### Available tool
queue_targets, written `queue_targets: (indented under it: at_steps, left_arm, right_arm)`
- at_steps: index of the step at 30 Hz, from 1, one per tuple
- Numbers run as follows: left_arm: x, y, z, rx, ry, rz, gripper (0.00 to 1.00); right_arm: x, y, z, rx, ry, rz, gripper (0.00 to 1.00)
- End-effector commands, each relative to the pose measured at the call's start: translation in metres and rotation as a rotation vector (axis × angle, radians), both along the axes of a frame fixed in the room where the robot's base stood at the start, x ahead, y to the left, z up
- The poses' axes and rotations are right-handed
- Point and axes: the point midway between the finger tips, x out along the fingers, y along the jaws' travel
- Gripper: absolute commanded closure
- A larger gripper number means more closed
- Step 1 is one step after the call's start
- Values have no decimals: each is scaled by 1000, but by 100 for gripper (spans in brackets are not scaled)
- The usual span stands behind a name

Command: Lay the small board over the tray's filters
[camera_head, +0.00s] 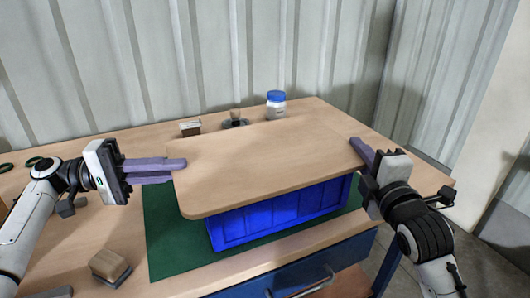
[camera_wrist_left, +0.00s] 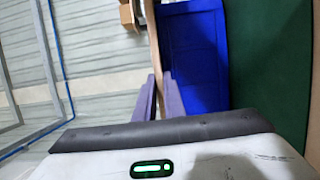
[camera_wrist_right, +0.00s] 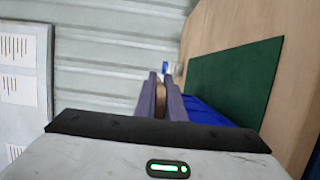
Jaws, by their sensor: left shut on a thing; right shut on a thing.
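The small board (camera_head: 270,160) is a light wooden panel with rounded corners, held roughly level above the blue tray (camera_head: 280,212). My left gripper (camera_head: 180,165) is shut on the board's left edge; its fingers also show in the left wrist view (camera_wrist_left: 158,95). My right gripper (camera_head: 358,150) is shut on the board's right edge, seen edge-on between the fingers in the right wrist view (camera_wrist_right: 160,95). The board covers the tray's top in the head view, so the filters are hidden. I cannot tell whether the board touches the tray's rim.
The tray stands on a green mat (camera_head: 170,240) on the wooden table. A white jar with a blue lid (camera_head: 276,104), a small brush-like item (camera_head: 236,120) and a small block (camera_head: 190,128) stand behind the board. A wooden block (camera_head: 109,265) lies at the front left.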

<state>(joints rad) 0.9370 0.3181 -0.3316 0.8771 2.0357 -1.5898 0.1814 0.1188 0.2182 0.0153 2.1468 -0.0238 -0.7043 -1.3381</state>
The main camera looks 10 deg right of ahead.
Motion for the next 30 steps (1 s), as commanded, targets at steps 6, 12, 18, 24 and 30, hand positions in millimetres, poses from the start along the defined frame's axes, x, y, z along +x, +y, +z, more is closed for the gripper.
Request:
queue_targets:
  at_steps: [6,12,18,24,30]
  left_arm:
    - [1,1,1,0,1,3,100]
    - [1,1,11,0,0,3,100]
    - [1,1,31,0,-1,3,100]
    - [1,1,49,-1,-1,3,100]
    - [1,1,52,-1,-1,3,100]
  right_arm:
    - [0,0,2,0,-4,0,100]
    - [0,0,12,0,-4,0,100]
    - [0,-1,33,0,-5,-1,100]
    - [0,-1,51,0,-6,-1,100]
    - [0,-1,53,0,-6,-1,100]
